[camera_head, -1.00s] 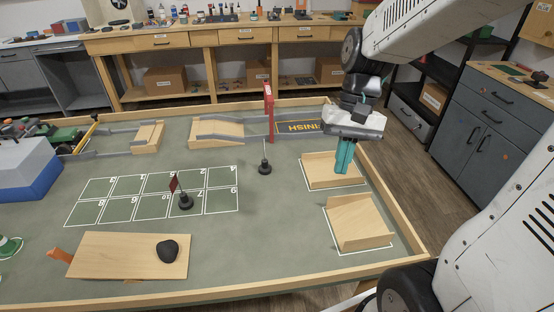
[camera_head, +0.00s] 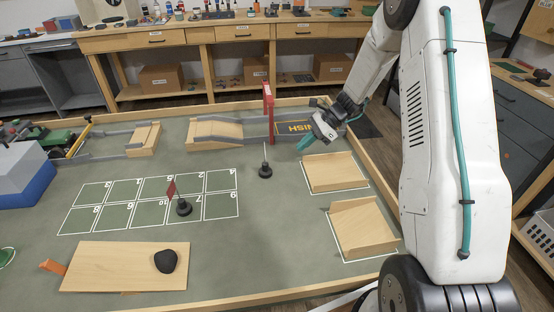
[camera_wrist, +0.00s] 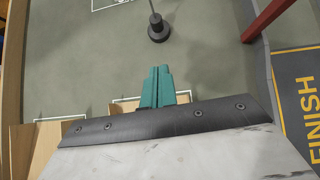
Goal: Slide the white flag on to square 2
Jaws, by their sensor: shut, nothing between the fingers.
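A flag stand with a round black base (camera_head: 265,171) and a thin pole stands upright on the mat, right of the numbered grid. No white cloth is clear on it. Its base also shows at the top of the wrist view (camera_wrist: 158,30). Square 2 (camera_head: 190,183) appears to be second from the right in the grid's far row and looks empty. A dark red flag (camera_head: 171,188) on a black base stands in the near row, just in front of square 2. My gripper (camera_head: 303,146), with teal fingers (camera_wrist: 156,78), is shut and empty, right of the stand and apart from it.
A red gate post (camera_head: 268,110) rises behind the stand, beside a wooden ramp (camera_head: 215,130). A wooden board (camera_head: 110,268) with a black stone (camera_head: 165,261) lies in front. The mat between stand and grid is clear.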

